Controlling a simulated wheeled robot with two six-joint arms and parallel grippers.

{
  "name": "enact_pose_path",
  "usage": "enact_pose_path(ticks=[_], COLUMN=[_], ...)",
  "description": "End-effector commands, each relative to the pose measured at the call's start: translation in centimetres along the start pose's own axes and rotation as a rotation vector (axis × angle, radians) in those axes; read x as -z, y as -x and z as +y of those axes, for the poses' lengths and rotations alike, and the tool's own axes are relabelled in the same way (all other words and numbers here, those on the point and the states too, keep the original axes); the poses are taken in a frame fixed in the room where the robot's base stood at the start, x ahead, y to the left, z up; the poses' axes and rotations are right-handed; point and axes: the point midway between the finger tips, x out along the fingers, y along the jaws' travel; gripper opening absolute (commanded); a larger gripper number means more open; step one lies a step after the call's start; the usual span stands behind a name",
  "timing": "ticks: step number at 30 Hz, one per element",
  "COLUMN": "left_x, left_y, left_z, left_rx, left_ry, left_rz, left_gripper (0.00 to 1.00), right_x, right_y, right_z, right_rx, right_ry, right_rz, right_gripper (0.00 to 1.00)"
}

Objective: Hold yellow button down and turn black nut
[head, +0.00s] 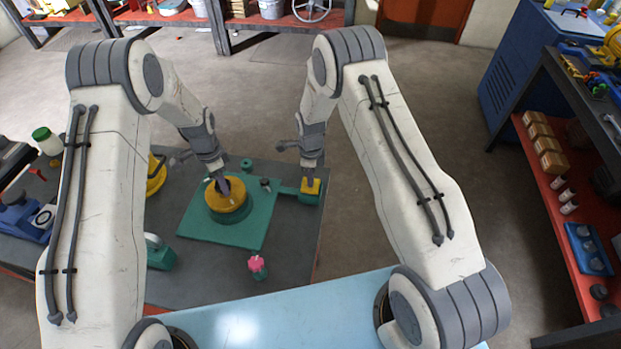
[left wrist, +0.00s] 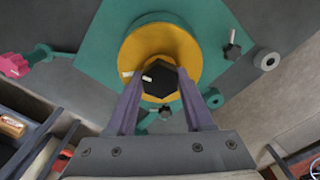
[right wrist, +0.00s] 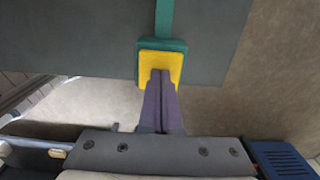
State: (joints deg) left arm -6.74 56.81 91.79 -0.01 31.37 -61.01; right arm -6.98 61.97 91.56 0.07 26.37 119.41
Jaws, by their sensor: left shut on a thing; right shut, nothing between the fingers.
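The black nut (left wrist: 160,77) sits in the middle of the round yellow disc (left wrist: 190,48) on the green plate (head: 255,238). It is dark and many-sided with a small white mark on top. My left gripper (left wrist: 160,82) is shut on the nut, with one finger on each side. The yellow button (right wrist: 174,62) is a square on a green base at the end of an arm of the plate. My right gripper (right wrist: 161,74) is shut and empty, its fingertips over the button, seemingly touching it.
A pink knob (head: 257,263) on a green stem stands in front of the plate. A white bottle with a green lid (head: 46,140) stands at the left.

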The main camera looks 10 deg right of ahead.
Motion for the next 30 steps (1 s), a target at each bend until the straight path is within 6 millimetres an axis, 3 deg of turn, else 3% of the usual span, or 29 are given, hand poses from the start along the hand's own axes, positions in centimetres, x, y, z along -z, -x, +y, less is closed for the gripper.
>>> enact_pose_path(ticks=[3, 4, 7, 17, 30], left_x=[-0.04, -0.04, -0.04, -0.02, 0.02], left_y=[-0.15, -0.16, -0.15, -0.08, -0.07], left_z=[0.06, 0.06, 0.05, 0.01, -0.07], left_rx=[-0.002, -0.002, -0.001, -0.001, -0.001], left_ry=[-0.001, -0.002, -0.003, -0.056, -0.732], left_rz=[-0.001, -0.001, -0.001, 0.0, 0.0], left_gripper=[0.12, 0.59, 0.98, 1.0, 1.0], right_x=[0.07, 0.08, 0.08, 0.08, 0.08], right_y=[-0.18, -0.18, -0.18, -0.16, -0.15], right_z=[0.14, 0.15, 0.14, 0.14, 0.13], right_rx=[-0.004, -0.004, -0.004, -0.004, -0.003], right_ry=[0.0, 0.0, 0.0, 0.0, 0.0], right_rz=[0.002, 0.002, 0.002, 0.002, 0.002], right_gripper=[0.0, 0.0, 0.0, 0.0, 0.0])
